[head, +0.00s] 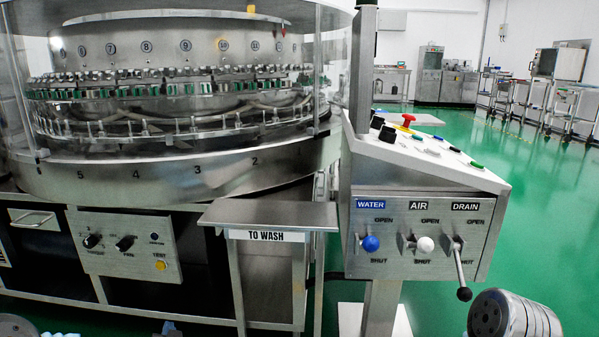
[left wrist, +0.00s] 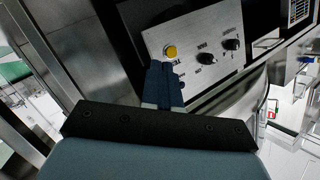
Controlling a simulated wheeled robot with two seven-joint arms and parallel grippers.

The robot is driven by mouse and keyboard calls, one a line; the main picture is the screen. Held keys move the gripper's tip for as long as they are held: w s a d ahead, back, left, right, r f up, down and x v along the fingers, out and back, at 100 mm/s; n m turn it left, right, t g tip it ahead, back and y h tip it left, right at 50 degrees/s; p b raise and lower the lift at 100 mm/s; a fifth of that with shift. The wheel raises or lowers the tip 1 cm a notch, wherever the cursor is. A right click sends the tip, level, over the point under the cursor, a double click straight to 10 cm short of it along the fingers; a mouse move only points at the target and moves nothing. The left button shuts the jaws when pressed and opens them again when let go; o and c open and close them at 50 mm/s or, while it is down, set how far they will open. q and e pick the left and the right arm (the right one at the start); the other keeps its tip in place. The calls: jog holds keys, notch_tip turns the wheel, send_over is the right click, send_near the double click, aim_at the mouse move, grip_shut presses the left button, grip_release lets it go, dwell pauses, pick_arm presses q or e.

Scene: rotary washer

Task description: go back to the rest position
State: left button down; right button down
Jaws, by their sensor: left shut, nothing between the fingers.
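My left gripper (head: 168,328) shows only at its tip, at the bottom edge of the head view, below the small panel on the washer's front. In the left wrist view the dark blue fingers (left wrist: 163,65) are together and hold nothing. They point towards the grey panel (left wrist: 195,45), and their tips appear just below the yellow button (left wrist: 171,52). In the head view that yellow TEST button (head: 160,265) is in plain sight, with the fingertips lower and apart from it. My right gripper is not in view; a grey link of my right arm shows at the bottom right.
The round washer (head: 180,170) fills the left. A steel shelf (head: 270,213) marked TO WASH juts out at its front. Right of it stands a control box (head: 425,200) with WATER, AIR and DRAIN levers. Green floor (head: 560,220) is open at the right.

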pick_arm(q)
jog(key=s+d+f+g+h, duration=0.2)
jog(key=s+d+f+h, duration=0.3)
jog(key=d+f, duration=0.5)
jog(key=s+d+f+n+g+h, duration=0.1)
jog(key=s+d+f+g+h, duration=0.3)
jog(key=s, duration=0.3)
jog(key=s+d+f+n+g+h, duration=0.1)
jog(key=s+d+f+g, duration=0.3)
jog(key=s+d, duration=0.35)
jog(key=s+f+n+g, duration=0.1)
jog(key=s+f+g, duration=0.15)
jog(key=s, duration=0.55)
notch_tip(320, 180, up, 14)
jog(key=p, duration=1.3)
jog(key=shift+s+d+g+h, duration=0.35)
jog(key=shift+d+g+h, duration=0.05)
jog(key=shift+g, duration=0.05)
jog(key=shift+a, duration=0.1)
